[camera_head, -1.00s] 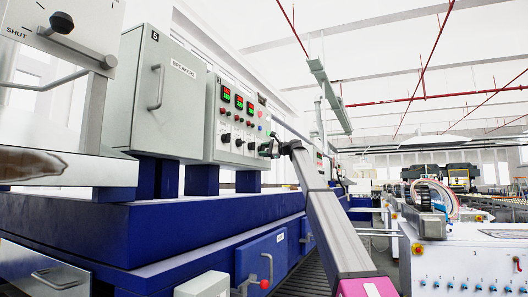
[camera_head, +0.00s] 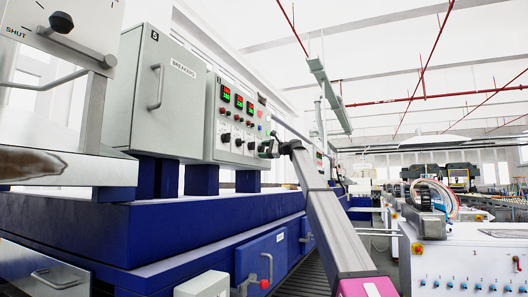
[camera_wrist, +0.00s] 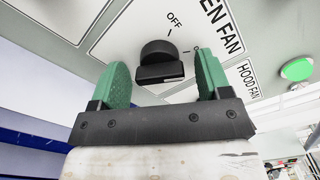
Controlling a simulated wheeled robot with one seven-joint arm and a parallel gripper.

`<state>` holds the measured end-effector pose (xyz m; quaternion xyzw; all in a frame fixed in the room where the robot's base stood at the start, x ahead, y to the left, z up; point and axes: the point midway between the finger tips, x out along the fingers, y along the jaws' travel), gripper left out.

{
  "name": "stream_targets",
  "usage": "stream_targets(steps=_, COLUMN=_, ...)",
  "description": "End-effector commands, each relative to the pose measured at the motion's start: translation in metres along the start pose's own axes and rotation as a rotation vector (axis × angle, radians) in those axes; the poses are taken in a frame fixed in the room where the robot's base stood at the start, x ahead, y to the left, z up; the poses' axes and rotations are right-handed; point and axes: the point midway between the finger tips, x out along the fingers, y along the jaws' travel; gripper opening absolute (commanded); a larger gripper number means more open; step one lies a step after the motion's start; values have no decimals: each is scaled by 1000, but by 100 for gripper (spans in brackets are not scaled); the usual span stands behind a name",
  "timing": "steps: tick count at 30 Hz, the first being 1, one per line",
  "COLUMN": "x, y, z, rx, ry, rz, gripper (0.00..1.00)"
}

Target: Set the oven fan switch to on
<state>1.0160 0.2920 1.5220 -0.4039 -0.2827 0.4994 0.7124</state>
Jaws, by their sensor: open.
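The oven fan switch (camera_wrist: 160,62) is a black rotary knob on a grey panel, under a white label ending "EN FAN". "OFF" is printed above it, and a small mark lies to its right. I cannot tell which mark the knob points at. In the wrist view my gripper (camera_wrist: 164,72) is open, with one green finger on each side of the knob and gaps between the fingers and the knob. In the head view my gripper (camera_head: 269,149) is at the lower right of the control panel (camera_head: 212,150), where it hides part of the panel.
A green button (camera_wrist: 297,69) and a "HOOD FAN" label (camera_wrist: 247,79) are right of the knob. The panel also carries red displays (camera_head: 239,102) and several other knobs. A grey breaker cabinet (camera_head: 140,120) stands to the left. A blue base (camera_head: 130,225) runs below.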

Motion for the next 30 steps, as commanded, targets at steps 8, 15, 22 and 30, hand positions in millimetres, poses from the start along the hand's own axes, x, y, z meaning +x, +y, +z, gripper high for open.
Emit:
stream_targets(steps=8, x=-10, y=0, z=0, rx=-1, ry=1, rz=-1, gripper=71)
stream_targets(steps=15, x=-46, y=1, z=0, rx=-1, ry=1, rz=-2, gripper=71)
stream_targets(steps=22, x=-89, y=1, z=0, rx=0, ry=2, rz=0, gripper=71)
stream_targets(steps=30, x=-109, y=0, z=0, rx=0, ry=0, rz=0, gripper=71)
